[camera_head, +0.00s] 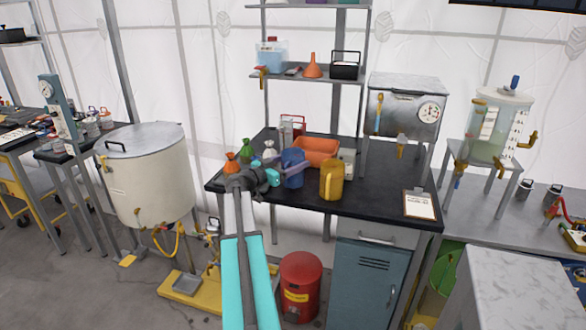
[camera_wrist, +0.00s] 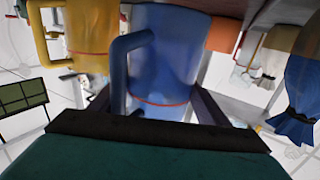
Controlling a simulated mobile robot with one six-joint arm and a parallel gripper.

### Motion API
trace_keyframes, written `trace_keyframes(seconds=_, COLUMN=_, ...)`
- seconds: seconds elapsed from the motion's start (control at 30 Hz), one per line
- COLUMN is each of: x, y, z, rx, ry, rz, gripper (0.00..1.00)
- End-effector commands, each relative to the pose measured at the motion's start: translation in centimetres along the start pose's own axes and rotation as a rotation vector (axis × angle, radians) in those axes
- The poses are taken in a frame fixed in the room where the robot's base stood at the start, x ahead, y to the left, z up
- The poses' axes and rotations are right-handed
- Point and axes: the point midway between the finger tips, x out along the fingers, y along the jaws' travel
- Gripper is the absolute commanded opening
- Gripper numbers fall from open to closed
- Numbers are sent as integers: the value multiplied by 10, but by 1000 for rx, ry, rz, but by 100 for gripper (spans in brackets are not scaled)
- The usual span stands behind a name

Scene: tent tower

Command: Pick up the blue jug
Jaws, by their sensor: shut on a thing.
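The blue jug (camera_head: 293,168) stands on the dark table top, between the yellow jug (camera_head: 331,180) and the small coloured bags. In the wrist view the blue jug (camera_wrist: 170,65) fills the middle, upside down, with its handle to the left and a thin red line around it. My gripper (camera_head: 274,177) reaches it from the left front in the head view. In the wrist view the fingers of my gripper (camera_wrist: 158,108) lie on both sides of the jug, shut on it. I cannot tell whether the jug is clear of the table.
The yellow jug stands close to the right of the blue jug. An orange bin (camera_head: 317,150) is behind it. Orange, green and pale bags (camera_head: 246,147) stand to the left. A clipboard (camera_head: 419,205) lies at the table's right, with bare table before it.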

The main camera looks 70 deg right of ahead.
Motion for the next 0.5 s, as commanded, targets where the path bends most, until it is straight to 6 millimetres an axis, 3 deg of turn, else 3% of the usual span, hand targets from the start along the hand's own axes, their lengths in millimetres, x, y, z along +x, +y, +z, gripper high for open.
trace_keyframes(seconds=0.1, x=-2, y=2, z=-10, rx=1, ry=1, rz=0, gripper=45)
trace_keyframes(seconds=0.5, x=-46, y=33, z=-13, rx=0, ry=1, rz=-1, gripper=45)
